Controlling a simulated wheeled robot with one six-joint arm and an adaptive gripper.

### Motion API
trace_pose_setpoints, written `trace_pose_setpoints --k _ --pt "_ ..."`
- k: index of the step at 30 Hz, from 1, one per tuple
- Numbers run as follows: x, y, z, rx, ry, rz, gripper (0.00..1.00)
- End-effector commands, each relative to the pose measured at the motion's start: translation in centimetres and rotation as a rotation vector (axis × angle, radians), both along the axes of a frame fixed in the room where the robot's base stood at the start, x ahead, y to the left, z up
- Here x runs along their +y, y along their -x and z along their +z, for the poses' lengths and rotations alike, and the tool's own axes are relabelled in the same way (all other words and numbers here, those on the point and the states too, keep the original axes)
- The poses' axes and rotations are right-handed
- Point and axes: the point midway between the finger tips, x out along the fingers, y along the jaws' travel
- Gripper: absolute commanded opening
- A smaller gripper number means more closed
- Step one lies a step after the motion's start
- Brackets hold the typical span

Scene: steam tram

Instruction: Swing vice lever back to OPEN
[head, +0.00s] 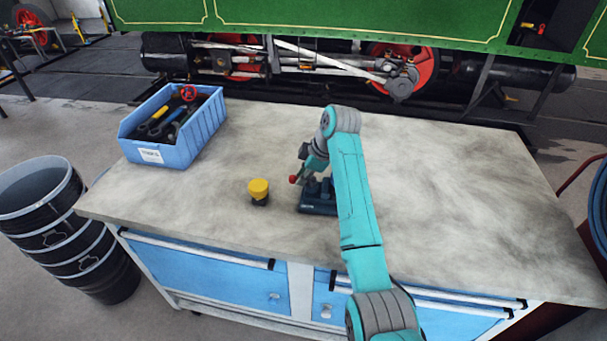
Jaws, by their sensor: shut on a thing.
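The vice (318,208) is a dark blue-grey block on the workbench, left of my forearm and partly hidden behind it. A red knob, the visible end of the vice lever (293,179), shows at the vice's upper left. My gripper (303,176) is at the lever beside the red knob, above the vice, and is shut on the lever. The fingertips are small and partly hidden by my own wrist. The lever's shaft and any OPEN marking cannot be made out.
A yellow-capped dark cylinder (259,191) stands left of the vice. A blue bin (170,146) of tools is at the back left of the workbench (450,180). The right side of the top is clear.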

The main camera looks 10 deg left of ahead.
Motion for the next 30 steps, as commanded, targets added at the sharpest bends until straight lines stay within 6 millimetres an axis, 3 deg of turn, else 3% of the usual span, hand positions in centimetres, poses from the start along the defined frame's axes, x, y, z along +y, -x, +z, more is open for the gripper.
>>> trace_pose_setpoints --k 18,30 --pt "-0.6 1.2 0.0 0.003 -0.001 0.556 0.00" --pt "-1.0 1.5 0.0 0.001 -0.001 0.751 0.00"
